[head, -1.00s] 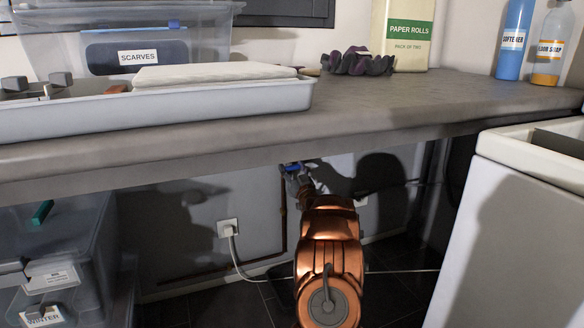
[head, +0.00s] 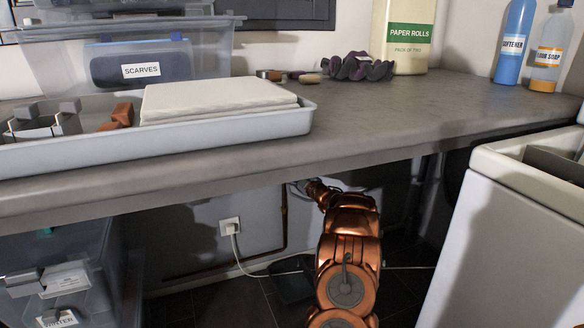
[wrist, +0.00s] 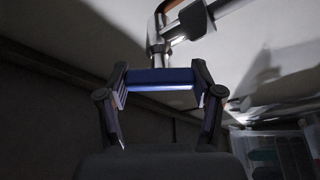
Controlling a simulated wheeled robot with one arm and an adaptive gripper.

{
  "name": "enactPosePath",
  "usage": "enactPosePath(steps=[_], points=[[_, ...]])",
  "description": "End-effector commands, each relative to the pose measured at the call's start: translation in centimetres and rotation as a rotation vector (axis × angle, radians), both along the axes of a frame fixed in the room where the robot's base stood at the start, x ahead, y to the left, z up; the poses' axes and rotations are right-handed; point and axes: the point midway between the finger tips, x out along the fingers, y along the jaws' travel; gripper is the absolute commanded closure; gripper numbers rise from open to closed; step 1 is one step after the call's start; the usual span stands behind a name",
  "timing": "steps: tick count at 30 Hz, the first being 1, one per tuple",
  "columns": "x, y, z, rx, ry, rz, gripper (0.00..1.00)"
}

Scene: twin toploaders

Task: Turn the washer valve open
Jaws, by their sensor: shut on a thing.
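The washer valve's blue handle (wrist: 160,77) shows in the wrist view as a flat bar between the two fingers. My gripper (wrist: 160,92) is shut on it, one finger at each end. Behind the handle, a metal pipe fitting (wrist: 160,35) runs up and to the right along the pale wall. In the head view my copper arm reaches under the counter. The gripper end there is mostly hidden by the counter's front edge and my arm, and I cannot make out the handle.
The counter (head: 400,115) overhangs my arm closely. A white washer (head: 480,230) stands at the right and clear bins (head: 60,255) at the left. A wall socket (head: 229,227) with a white cable is left of my arm. A tray (head: 230,128) sits on top.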

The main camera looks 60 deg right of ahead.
Motion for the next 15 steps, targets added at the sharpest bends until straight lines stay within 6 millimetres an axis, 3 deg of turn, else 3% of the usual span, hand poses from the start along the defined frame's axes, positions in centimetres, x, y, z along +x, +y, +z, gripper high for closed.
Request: enactPosePath(steps=[15], points=[[0.06, 0.03, 0.02, -0.374, 0.248, -0.001, 0.69]])
